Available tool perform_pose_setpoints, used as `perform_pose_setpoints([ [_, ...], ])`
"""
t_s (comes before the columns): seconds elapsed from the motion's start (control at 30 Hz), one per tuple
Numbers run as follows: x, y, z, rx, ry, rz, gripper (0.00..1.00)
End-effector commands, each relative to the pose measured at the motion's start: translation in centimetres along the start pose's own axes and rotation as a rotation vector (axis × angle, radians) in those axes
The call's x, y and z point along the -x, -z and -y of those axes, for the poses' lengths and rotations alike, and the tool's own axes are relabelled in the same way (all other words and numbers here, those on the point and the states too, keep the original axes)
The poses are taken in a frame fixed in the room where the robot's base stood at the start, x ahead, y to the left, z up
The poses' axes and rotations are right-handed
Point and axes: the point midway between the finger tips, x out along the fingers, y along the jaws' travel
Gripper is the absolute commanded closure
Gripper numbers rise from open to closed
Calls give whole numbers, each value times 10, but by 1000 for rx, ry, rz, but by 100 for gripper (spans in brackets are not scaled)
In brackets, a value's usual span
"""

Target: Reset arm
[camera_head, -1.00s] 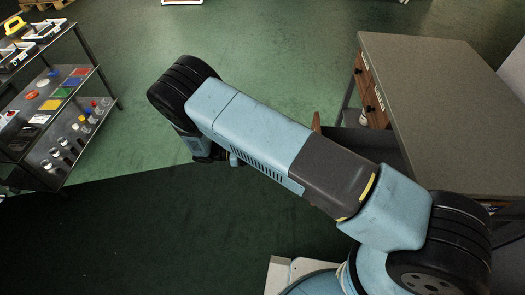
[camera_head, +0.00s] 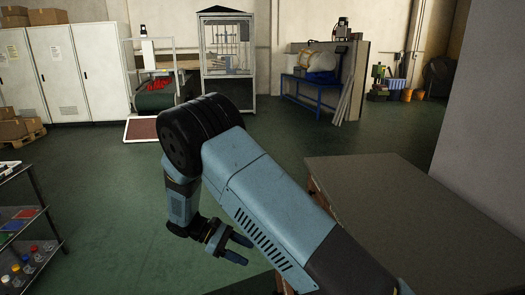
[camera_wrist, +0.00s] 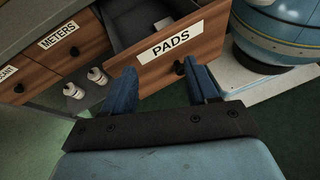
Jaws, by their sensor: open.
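My gripper (camera_head: 239,249) hangs below the bent elbow and wrist of my arm in the head view, left of the grey-topped table (camera_head: 412,215). In the wrist view its two blue fingers (camera_wrist: 163,88) are spread apart with nothing between them. Beyond the fingertips is a wooden drawer front labelled PADS (camera_wrist: 170,47). That drawer is pulled open and its dark inside shows. The fingers overlap the lower part of the drawer front in the picture; I cannot tell whether they touch it.
The METERS drawer (camera_wrist: 62,46) is beside the PADS drawer, with small white bottles (camera_wrist: 73,91) below. A shelf rack (camera_head: 30,225) stands at left. White cabinets (camera_head: 75,70) and a glazed cabinet (camera_head: 227,55) stand at the back. Green floor (camera_head: 110,200) is clear between.

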Motion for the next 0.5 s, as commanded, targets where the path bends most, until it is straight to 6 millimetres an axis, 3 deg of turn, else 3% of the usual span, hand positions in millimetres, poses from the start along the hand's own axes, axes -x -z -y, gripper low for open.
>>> perform_pose_setpoints([
  [0.03,0,-16,-7,-21,26,-37,42],
  [0.5,-16,-142,-43,-219,231,-338,42],
])
